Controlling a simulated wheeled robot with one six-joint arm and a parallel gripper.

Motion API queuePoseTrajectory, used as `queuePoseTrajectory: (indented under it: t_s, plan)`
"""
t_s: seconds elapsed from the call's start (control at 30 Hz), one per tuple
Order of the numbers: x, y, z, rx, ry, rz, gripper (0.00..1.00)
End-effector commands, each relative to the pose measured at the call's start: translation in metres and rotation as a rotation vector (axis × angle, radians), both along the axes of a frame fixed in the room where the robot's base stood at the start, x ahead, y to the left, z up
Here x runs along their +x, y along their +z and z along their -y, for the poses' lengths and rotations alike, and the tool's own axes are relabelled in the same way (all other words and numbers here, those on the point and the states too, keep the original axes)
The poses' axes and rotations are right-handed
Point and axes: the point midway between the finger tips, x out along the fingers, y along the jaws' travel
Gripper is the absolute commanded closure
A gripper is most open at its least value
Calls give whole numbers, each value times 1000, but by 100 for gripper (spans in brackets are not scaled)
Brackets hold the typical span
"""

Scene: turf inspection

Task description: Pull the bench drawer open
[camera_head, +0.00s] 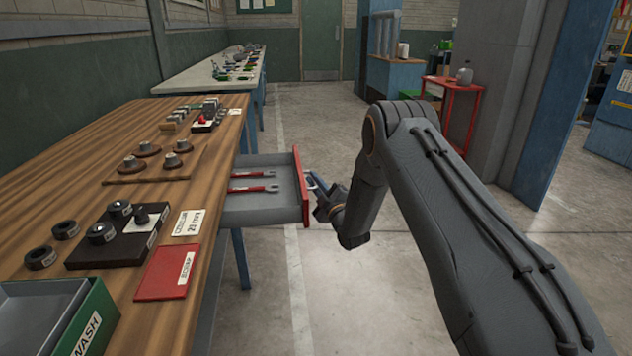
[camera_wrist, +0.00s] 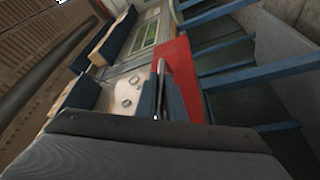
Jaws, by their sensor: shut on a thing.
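The bench drawer (camera_head: 262,208) stands well out from the side of the wooden bench (camera_head: 199,170). It has grey walls and a red front (camera_head: 302,187). Two red-handled wrenches lie inside it, the upper one (camera_head: 255,174) and the lower one (camera_head: 254,189). My gripper (camera_head: 316,188) is at the outer face of the red front, shut on the drawer handle. In the wrist view the thin metal handle (camera_wrist: 161,72) runs between the fingers, beside the red front (camera_wrist: 183,80). The gripped part of the handle is partly hidden by the fingers.
A red cart (camera_head: 455,98) stands farther back. Open concrete floor (camera_head: 320,130) lies beyond the drawer.

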Motion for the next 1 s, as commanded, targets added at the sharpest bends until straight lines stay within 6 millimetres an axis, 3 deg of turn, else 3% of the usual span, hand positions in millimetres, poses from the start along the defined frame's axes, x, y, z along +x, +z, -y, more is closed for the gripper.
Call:
queuePoseTrajectory:
  t_s: [0.17,0.2,0.3,0.67,1.0]
  plan:
    - [0,1,1,0,0,2,100]
    - [1,1,1,0,0,2,89]
    - [1,1,1,0,-1,2,72]
    - [-3,-1,3,-1,-2,0,72]
    - [-48,-11,23,0,-3,-1,72]
